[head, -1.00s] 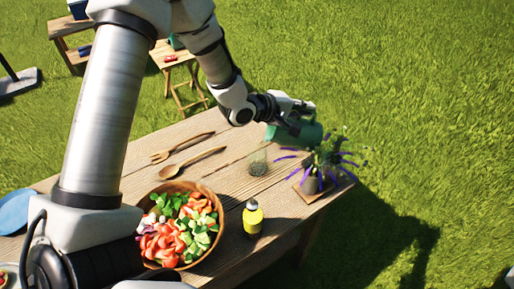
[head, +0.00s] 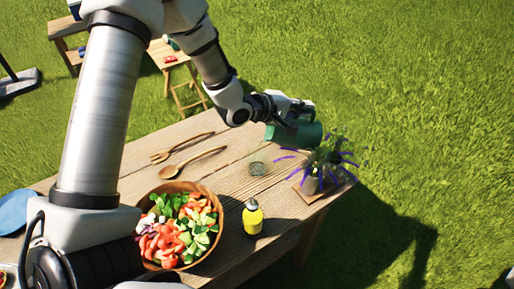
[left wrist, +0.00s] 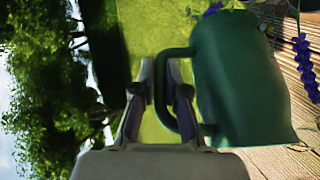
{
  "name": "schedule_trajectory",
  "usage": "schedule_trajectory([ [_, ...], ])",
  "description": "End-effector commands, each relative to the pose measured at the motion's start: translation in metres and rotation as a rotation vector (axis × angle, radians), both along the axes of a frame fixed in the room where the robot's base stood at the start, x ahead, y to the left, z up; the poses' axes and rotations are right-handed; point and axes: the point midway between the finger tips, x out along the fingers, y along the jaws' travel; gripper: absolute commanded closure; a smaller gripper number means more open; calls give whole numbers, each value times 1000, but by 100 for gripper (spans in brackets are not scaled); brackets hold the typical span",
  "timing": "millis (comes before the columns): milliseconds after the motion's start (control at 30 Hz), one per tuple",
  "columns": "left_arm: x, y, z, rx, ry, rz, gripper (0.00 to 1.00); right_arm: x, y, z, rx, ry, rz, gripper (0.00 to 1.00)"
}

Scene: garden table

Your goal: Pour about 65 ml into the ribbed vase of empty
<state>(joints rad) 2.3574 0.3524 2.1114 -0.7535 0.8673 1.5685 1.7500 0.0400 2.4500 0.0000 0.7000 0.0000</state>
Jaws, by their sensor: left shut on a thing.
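My left gripper (head: 297,106) is shut on the handle of a green jug (head: 306,134). In the left wrist view the fingers (left wrist: 160,90) close on the handle, and the jug body (left wrist: 235,80) is beside them. The jug is strongly tilted, above the far right part of the table. My right gripper is out of view.
A yellow bottle (head: 252,217), a salad bowl (head: 212,243), a wooden spoon (head: 187,164) and a fork (head: 180,150) are on the table (head: 232,190).

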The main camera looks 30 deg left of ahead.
Motion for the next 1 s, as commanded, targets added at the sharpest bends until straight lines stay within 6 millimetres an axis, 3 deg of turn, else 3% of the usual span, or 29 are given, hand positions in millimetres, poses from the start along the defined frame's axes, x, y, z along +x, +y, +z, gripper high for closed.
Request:
schedule_trajectory([
  [1000,-5,7,5,-39,-32,1,100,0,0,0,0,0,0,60],
])
